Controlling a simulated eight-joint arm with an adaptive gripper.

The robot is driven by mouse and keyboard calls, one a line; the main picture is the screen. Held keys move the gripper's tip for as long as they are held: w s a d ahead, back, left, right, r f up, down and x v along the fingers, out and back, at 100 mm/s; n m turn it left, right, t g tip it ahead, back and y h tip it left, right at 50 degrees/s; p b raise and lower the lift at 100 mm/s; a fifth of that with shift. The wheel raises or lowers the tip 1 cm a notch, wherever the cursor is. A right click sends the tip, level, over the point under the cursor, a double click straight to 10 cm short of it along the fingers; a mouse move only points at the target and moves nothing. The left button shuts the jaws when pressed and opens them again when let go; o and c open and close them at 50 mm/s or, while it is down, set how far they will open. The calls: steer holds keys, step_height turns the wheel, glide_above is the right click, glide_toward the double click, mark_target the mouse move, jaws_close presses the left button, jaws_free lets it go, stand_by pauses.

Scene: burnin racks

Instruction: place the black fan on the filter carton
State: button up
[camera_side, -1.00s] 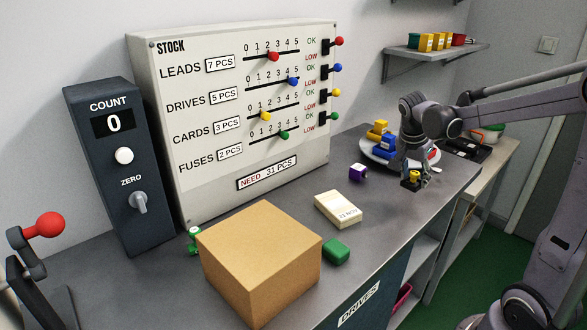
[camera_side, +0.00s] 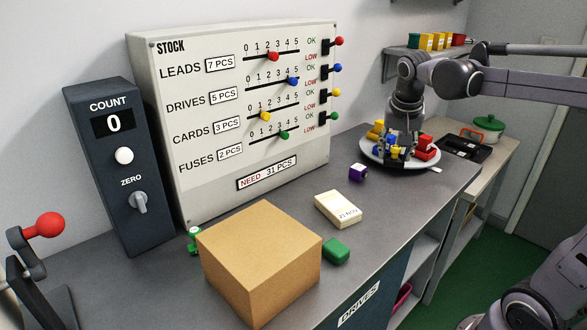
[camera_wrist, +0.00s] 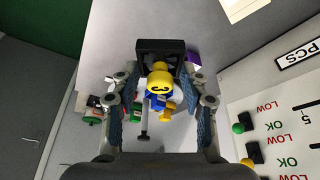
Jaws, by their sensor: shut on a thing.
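The black fan (camera_wrist: 160,46) shows in the wrist view as a dark square piece with a yellow part by it, between the tips of my gripper (camera_wrist: 160,72). My gripper is shut on it. In the side view my gripper (camera_side: 399,153) is low over a white plate (camera_side: 372,158), and its fingers and the plate's pieces mostly hide the fan. A cream carton (camera_side: 340,209) lies flat on the bench, left of and nearer than the plate. Its label is too small to read, so I cannot confirm it is the filter carton.
Red, blue and yellow pieces (camera_side: 426,150) crowd the plate. A purple block (camera_side: 358,172) stands between plate and cream carton.

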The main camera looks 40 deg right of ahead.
steer(key=w+a+r+n+t+y, duration=0.1)
steer(key=a+r+n, duration=0.25)
steer(key=a, duration=0.45)
steer(key=w+a+r+n+y, duration=0.15)
steer(key=a+n, duration=0.25)
steer(key=a, duration=0.5)
steer(key=w+a+r+n+t+y, duration=0.1)
steer(key=a+r+n, duration=0.25)
steer(key=a, duration=0.45)
glide_above(252, 233)
steer(key=s, duration=0.2)
steer(key=f, duration=0.7)
steer(key=shift+w+d+f, duration=0.15)
steer(key=shift+d, duration=0.05)
steer(key=shift+a+f, duration=0.2)
steer(key=shift+f, duration=1.9)
steer(key=shift+f, duration=0.2)
steer(key=o, duration=1.1)
steer(key=shift+r, duration=0.1)
